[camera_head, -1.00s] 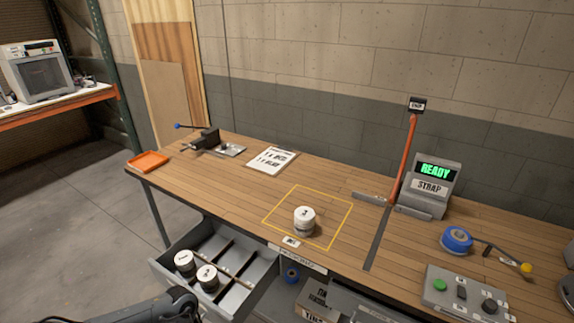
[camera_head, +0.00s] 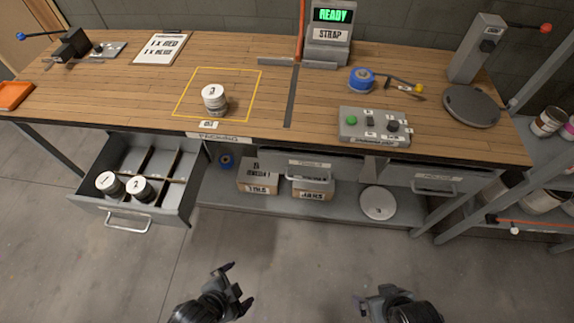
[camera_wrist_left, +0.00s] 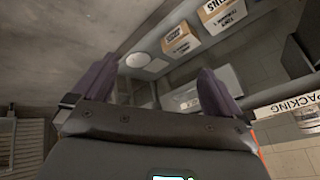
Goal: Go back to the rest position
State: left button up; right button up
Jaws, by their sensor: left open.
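My left gripper (camera_head: 239,285) hangs over the bare floor in front of the bench in the head view. Its fingers are spread and empty; they also show wide apart in the left wrist view (camera_wrist_left: 156,82). My right gripper (camera_head: 367,300) is at the bottom right of centre, also over the floor, apart from everything; its jaw opening is unclear. A white-lidded can (camera_head: 214,98) stands upright inside the yellow outlined square on the bench. Two more white-lidded cans, a left one (camera_head: 109,184) and a right one (camera_head: 143,189), stand in the front compartments of the open drawer (camera_head: 126,218).
The drawer juts out from the bench (camera_head: 330,85) at the left. A button box (camera_head: 374,126) and blue tape roll (camera_head: 361,80) are on the bench top. Boxes (camera_head: 257,178) sit on the lower shelf. A rack with cans (camera_head: 548,121) stands at the right. The floor around my grippers is clear.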

pick_arm(q)
jog(key=s+a+r+n+g+y, duration=0.2)
jog(key=s+a+r+n+y, duration=0.15)
jog(key=a+n, duration=0.65)
notch_tip(320, 180, up, 38)
jog(key=d+p, duration=0.1)
jog(key=p, duration=3.7)
jog(key=shift+w+d+r+h, duration=0.15)
jog(key=shift+w+d+h, duration=0.2)
jog(key=shift+w+h, duration=0.1)
